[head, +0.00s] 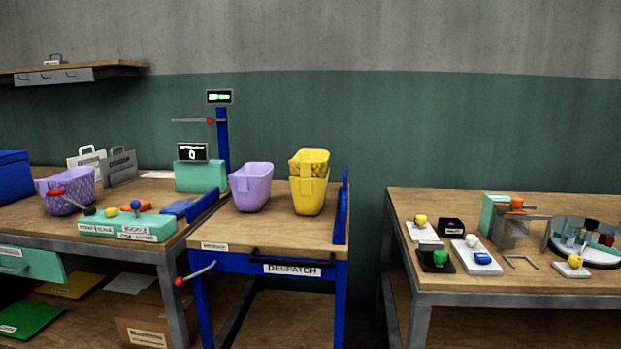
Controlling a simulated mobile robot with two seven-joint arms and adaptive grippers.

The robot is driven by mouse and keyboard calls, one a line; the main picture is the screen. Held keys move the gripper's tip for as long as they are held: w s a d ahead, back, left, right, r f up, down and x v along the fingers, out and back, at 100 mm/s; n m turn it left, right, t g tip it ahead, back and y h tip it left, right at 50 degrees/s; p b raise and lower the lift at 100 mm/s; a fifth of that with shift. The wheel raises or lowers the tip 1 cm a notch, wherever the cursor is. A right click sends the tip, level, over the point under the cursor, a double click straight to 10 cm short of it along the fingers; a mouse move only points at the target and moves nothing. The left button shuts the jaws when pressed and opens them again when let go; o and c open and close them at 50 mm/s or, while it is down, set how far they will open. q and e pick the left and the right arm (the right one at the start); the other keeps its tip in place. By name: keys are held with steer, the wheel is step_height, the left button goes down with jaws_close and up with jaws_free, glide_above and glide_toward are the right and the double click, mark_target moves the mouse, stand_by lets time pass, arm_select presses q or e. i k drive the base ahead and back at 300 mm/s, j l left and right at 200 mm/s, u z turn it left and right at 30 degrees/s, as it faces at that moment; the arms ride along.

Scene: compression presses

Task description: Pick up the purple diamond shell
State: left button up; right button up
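A purple basket-like shell (66,190) with a patterned, seemingly diamond-textured wall stands on the left bench, partly behind a red-ended lever. A second purple shell (250,187) with a plainer wall stands upright on the despatch table. A yellow shell with a textured wall (309,160) sits stacked in another yellow shell (308,195) to its right. Neither of my grippers shows in the head view.
The left bench (25,219) carries a green control box (128,226) with knobs and a teal scale (200,176). The despatch table (270,226) has free room in front of the shells. The right table (450,205) holds several small fixtures. A gap separates it from the despatch table.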

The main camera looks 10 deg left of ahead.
mark_target(78, 184)
steer(key=u, duration=1.6)
